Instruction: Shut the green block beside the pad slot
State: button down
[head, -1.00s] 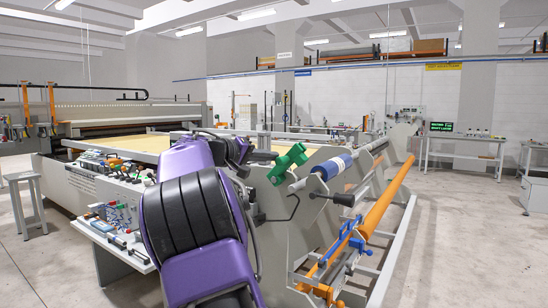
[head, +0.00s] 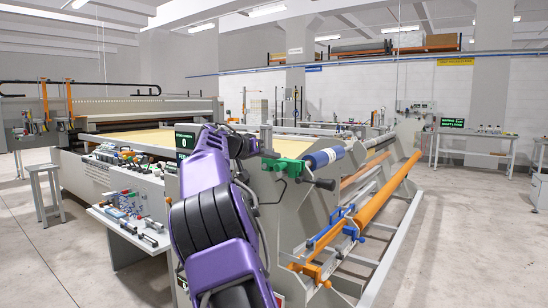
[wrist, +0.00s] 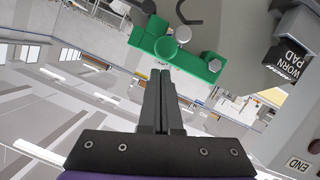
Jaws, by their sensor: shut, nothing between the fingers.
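The green block (head: 287,166) sits at the top of the grey end plate, left of the blue-and-white roll, and lies nearly level. In the wrist view the green block (wrist: 200,62) has a round green knob and lies just beyond my fingertips. My gripper (wrist: 161,72) is shut and empty, its tips close to the knob; I cannot tell if they touch. In the head view my gripper (head: 264,153) is at the block's left end. A dark box labelled WORN PAD (wrist: 289,63) is to the right of the block in the wrist view. The pad slot is not clearly visible.
The blue-and-white roll (head: 323,158) and a black-handled crank (head: 324,184) are close to the block's right. An orange roller (head: 389,190) slopes along the right side. A tool shelf (head: 130,228) stands left of my arm. The floor at right is clear.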

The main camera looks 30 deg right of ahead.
jog(key=shift+s+f, duration=0.1)
jog(key=shift+f, duration=0.25)
dwell(0.5)
jog(key=s+a+r, duration=0.2)
jog(key=a+r, duration=0.5)
jog(key=a, duration=0.2)
